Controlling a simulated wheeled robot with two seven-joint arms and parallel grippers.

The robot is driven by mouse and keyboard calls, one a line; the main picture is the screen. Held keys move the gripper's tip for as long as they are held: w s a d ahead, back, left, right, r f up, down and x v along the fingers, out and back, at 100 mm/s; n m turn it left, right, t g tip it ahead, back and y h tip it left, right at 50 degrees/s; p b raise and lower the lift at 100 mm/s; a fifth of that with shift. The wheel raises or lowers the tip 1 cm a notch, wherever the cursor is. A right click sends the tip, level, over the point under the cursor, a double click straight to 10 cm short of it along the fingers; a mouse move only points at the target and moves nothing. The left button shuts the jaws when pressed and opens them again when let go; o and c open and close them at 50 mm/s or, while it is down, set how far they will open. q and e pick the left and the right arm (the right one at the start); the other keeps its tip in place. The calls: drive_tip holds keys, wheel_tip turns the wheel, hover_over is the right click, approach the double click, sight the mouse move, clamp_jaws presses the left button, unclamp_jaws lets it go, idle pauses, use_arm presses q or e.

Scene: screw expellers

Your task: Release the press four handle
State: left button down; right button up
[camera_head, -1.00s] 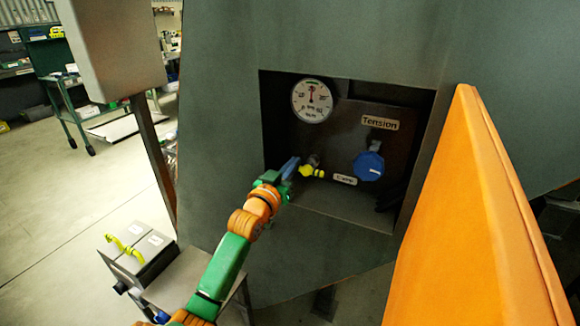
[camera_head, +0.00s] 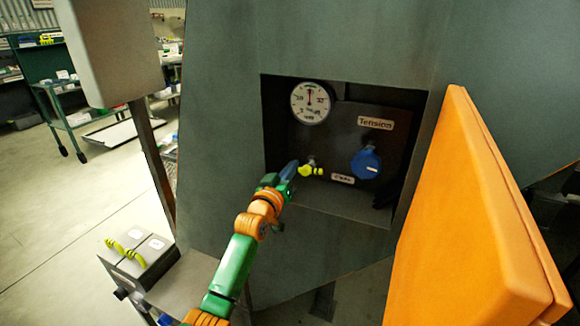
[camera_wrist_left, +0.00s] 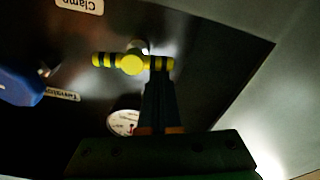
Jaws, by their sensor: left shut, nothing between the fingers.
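The press handle, a small yellow-and-black T-shaped bar (camera_head: 312,170), sits on the dark panel in the recess beside a "Clamp" label (camera_head: 343,179). It also shows in the left wrist view (camera_wrist_left: 132,64), with the bar running nearly level across that picture. My left gripper (camera_head: 291,169) is shut and empty just left of the handle. In the left wrist view the closed fingertips (camera_wrist_left: 159,76) are at the right arm of the bar. I cannot tell whether they touch it. My right gripper is not in view.
A gauge (camera_head: 311,102) and a blue Tension knob (camera_head: 366,163) share the recess. An open orange door (camera_head: 470,220) stands at its right. A grey box with yellow handles (camera_head: 140,262) is at lower left. Open floor lies to the left.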

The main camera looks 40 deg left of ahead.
use_arm(q)
drive_tip(key=shift+f+n+p, duration=0.25)
drive_tip(key=shift+n+p, duration=0.05)
drive_tip(key=shift+n, duration=0.8)
drive_tip(key=shift+f+n+g+p, duration=0.1)
drive_tip(key=shift+f+n+p, duration=0.2)
drive_tip(key=shift+n, duration=0.65)
drive_tip(key=shift+f+n+g+p, duration=0.1)
drive_tip(key=shift+f+n+p, duration=0.2)
drive_tip(key=shift+n, duration=0.7)
drive_tip(key=shift+f+n+g+p, duration=0.1)
drive_tip(key=shift+f+n+p, duration=0.15)
drive_tip(key=shift+n, duration=0.7)
drive_tip(key=shift+w+d+f+n+y+p, duration=0.1)
drive_tip(key=shift+d+f+n+y+p, duration=0.15)
drive_tip(key=shift+n, duration=0.75)
drive_tip(key=shift+d+f+n+y+p, duration=0.15)
drive_tip(key=shift+f+n, duration=0.15)
drive_tip(key=shift+n, duration=0.7)
drive_tip(key=shift+w+d+f+n+g+p, duration=0.1)
drive_tip(key=shift+d+f+n+g+p, duration=0.1)
drive_tip(key=shift+n, duration=0.65)
drive_tip(key=shift+w+d+f+n+g+p, duration=0.1)
drive_tip(key=shift+f+n+p, duration=0.1)
drive_tip(key=shift+n, duration=0.65)
